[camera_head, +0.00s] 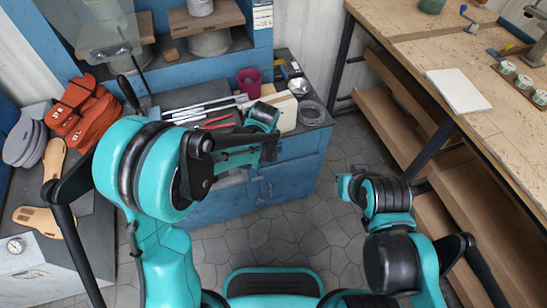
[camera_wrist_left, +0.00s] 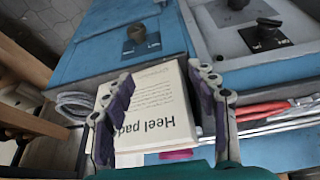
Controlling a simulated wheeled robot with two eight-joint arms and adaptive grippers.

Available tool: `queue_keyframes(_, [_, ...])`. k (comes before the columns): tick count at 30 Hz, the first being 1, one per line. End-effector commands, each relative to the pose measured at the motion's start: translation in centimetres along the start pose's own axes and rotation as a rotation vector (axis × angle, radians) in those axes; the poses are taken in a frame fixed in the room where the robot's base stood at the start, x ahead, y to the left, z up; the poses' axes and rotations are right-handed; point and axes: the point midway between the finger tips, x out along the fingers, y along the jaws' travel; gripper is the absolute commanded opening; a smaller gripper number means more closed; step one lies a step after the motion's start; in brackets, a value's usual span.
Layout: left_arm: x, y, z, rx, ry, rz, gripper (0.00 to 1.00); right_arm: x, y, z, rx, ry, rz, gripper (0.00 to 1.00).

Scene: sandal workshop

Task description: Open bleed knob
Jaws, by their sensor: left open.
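In the left wrist view several black knobs show on blue and grey surfaces: one on the blue surface (camera_wrist_left: 141,39), another at the right (camera_wrist_left: 264,36) and one cut by the top edge (camera_wrist_left: 238,4). I cannot tell which is the bleed knob. My left gripper (camera_wrist_left: 161,75) is open, with purple-padded fingers apart above a cream "Heel pad" box (camera_wrist_left: 150,105); nothing is seen held. In the head view my left gripper (camera_head: 250,150) is in front of the blue cabinet. My right gripper (camera_head: 350,186) is over the floor, its fingers too small to read.
The blue cabinet (camera_head: 297,170) carries metal rods (camera_head: 205,107), a magenta cup (camera_head: 249,82) and a round metal bowl (camera_head: 299,87). Orange sandal parts (camera_head: 85,112) lie at left. A wooden workbench (camera_head: 500,95) stands at right. Tiled floor (camera_head: 345,150) is clear between.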

Motion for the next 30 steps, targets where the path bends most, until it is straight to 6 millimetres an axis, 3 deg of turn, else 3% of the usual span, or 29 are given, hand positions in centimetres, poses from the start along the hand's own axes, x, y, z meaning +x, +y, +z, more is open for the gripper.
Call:
queue_keyframes(1, [2.2,1.4,0.4,-0.007,-0.005,-0.008,0.58,0.1,0.0,0.1,0.000,0.000,0.000,0.00])
queue_keyframes(3, [4.8,2.7,1.1,-0.025,-0.012,-0.021,0.58,0.2,0.0,0.1,0.000,0.000,0.000,0.00])
queue_keyframes(7, [8.4,4.4,2.5,-0.050,-0.018,-0.041,0.58,0.2,0.0,0.2,0.000,0.000,0.000,0.00])
queue_keyframes(12, [10.6,5.2,3.4,-0.065,-0.021,-0.053,0.58,0.3,0.0,0.2,0.000,0.000,0.000,0.00])
queue_keyframes(24, [16.6,4.9,3.7,-0.068,-0.021,-0.054,0.58,2.4,0.0,1.7,0.000,0.000,0.000,0.00])
queue_keyframes(30, [18.2,4.9,3.7,-0.066,-0.021,-0.054,0.58,2.9,0.0,2.1,0.000,0.000,0.000,0.00])
